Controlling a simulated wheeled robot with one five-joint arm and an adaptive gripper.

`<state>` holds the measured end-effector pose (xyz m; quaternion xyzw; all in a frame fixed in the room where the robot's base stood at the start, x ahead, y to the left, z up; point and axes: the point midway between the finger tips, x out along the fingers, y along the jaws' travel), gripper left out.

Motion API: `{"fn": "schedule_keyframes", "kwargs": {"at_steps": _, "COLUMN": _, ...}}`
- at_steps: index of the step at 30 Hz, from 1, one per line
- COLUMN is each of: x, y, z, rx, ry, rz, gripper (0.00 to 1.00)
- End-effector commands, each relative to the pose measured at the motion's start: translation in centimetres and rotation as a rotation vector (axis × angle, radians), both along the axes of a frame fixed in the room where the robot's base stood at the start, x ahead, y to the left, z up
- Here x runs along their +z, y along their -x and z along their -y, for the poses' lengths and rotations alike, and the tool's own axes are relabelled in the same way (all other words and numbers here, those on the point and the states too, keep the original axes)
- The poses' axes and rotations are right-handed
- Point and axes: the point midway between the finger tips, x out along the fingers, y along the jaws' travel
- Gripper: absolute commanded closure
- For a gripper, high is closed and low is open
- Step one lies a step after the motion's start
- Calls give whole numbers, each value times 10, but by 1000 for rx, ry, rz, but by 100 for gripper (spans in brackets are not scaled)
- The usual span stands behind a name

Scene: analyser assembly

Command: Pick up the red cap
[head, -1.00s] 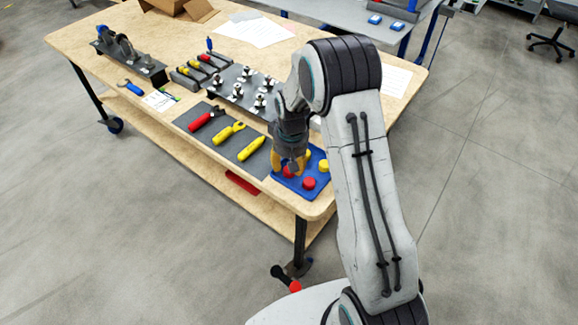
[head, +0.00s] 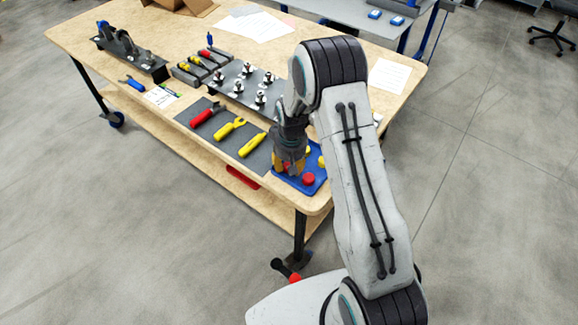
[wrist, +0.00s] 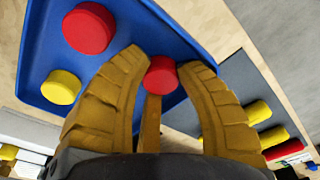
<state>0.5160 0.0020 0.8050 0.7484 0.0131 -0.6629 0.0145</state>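In the wrist view, the red cap (wrist: 161,76) sits between the tips of my yellow-fingered gripper (wrist: 163,70), which appear to touch its left and right sides. A third yellow finger shows below it. In the head view, my gripper (head: 288,168) points down at the left part of the blue tray (head: 292,184). The held cap is mostly hidden there by the fingers. It appears low at the tray; I cannot tell whether it is lifted. A second red cap (wrist: 88,28) and a yellow cap (wrist: 61,87) stand on the tray. The second red cap also shows in the head view (head: 308,179).
Left of the tray, a grey mat (head: 217,146) holds red and yellow tools. Behind it, a grey plate (head: 236,88) bears several metal fittings. The wooden table's front edge (head: 310,208) is close to the tray. Papers (head: 255,25) lie at the back.

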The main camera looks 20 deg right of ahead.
Motion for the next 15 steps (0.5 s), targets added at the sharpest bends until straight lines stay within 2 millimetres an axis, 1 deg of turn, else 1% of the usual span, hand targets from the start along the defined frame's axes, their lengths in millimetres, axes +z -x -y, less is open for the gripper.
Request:
{"fn": "schedule_keyframes", "kwargs": {"at_steps": 11, "x": 0, "y": 0, "z": 0, "rx": 0, "ry": 0, "rz": 0, "gripper": 79}}
{"fn": "schedule_keyframes", "kwargs": {"at_steps": 15, "x": 3, "y": 0, "z": -1, "rx": 0, "ry": 0, "rz": 0, "gripper": 79}}
